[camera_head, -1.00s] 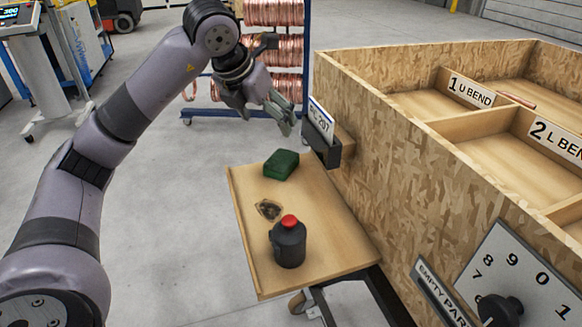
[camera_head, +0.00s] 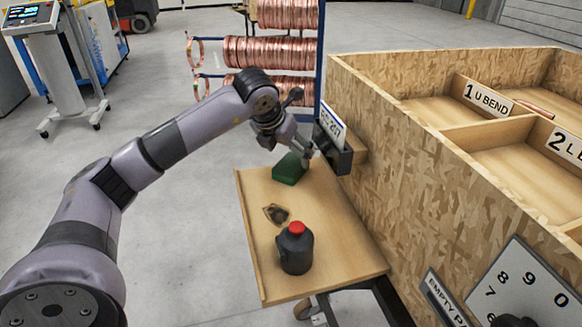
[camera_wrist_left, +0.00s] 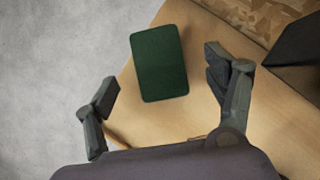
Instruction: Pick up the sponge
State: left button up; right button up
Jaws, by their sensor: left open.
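The green sponge (camera_head: 288,170) lies flat at the far end of the small wooden table (camera_head: 330,240). My left gripper (camera_head: 306,152) is just above it in the head view and partly covers its far right part. In the left wrist view the sponge (camera_wrist_left: 159,63) lies between and beyond the fingers of my left gripper (camera_wrist_left: 162,88), which are spread wide and empty. The right finger is closer to the sponge than the left one. No contact with the sponge shows. My right gripper is in neither view.
A dark bottle with a red cap (camera_head: 296,248) and a dark stain (camera_head: 276,214) are on the near part of the table. A sign holder (camera_head: 333,145) sticks out from the wooden crate (camera_head: 400,170) close to the gripper. Copper coils (camera_head: 270,50) stand behind.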

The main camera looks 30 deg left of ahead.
aim_at(290, 164)
pick_arm(q)
jog(key=f, duration=0.2)
jog(key=w+f+p, duration=0.1)
jog(key=shift+a+f, duration=0.15)
jog(key=shift+f, duration=0.2)
jog(key=shift+w+f, duration=0.3)
jog(key=shift+f, duration=0.2)
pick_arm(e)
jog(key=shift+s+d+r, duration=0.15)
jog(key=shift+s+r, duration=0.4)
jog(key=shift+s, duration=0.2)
pick_arm(q)
jog(key=shift+c, duration=0.5)
jog(key=shift+c, duration=0.7)
jog(key=c, duration=0.7)
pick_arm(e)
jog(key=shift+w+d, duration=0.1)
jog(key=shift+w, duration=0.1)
pick_arm(q)
jog(key=shift+o, duration=0.2)
jog(key=shift+r, duration=0.1)
notch_tip(290, 164, up, 20)
jog(key=b, duration=0.1)
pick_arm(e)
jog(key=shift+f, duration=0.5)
